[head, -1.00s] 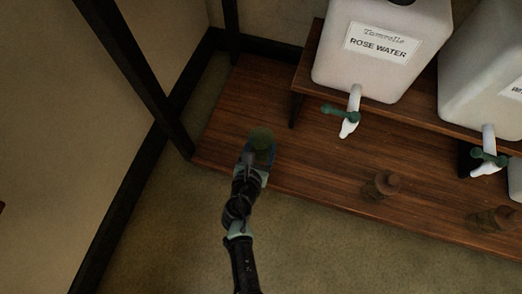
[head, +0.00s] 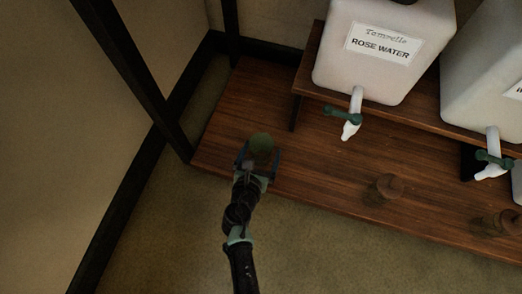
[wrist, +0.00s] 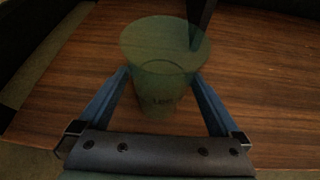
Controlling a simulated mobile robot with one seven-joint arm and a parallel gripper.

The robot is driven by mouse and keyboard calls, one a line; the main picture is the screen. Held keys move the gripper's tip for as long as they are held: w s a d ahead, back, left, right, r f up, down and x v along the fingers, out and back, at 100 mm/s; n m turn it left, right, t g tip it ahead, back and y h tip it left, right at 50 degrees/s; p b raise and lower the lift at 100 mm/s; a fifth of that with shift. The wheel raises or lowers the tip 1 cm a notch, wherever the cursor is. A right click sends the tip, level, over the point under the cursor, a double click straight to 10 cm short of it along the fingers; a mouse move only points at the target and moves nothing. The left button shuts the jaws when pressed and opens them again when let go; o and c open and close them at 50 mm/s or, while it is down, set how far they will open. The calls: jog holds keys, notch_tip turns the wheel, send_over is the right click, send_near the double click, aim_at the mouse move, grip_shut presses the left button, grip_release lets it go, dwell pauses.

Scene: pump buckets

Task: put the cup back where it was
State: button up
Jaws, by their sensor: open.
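The green translucent cup (head: 262,143) stands upright on the wooden shelf board, toward its left end. It also shows in the wrist view (wrist: 160,60), where its near side lies between the two fingers. My gripper (head: 257,160) is open around the cup, with one blue finger on each side. In the wrist view my gripper (wrist: 165,90) has its fingers spread, with the cup's lower part between them. I cannot tell whether either finger touches the cup.
A rose water container (head: 375,75) with a green-handled tap (head: 346,115) stands on a raised shelf to the right. A second container (head: 485,80) is beside it. A dark post (head: 135,90) rises at the left.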

jog(key=shift+s+r, duration=0.15)
jog(key=shift+r, duration=0.1)
jog(key=p+v, duration=0.7)
jog(key=v, duration=0.4)
jog(key=shift+s, duration=0.3)
jog(key=shift+a, duration=0.1)
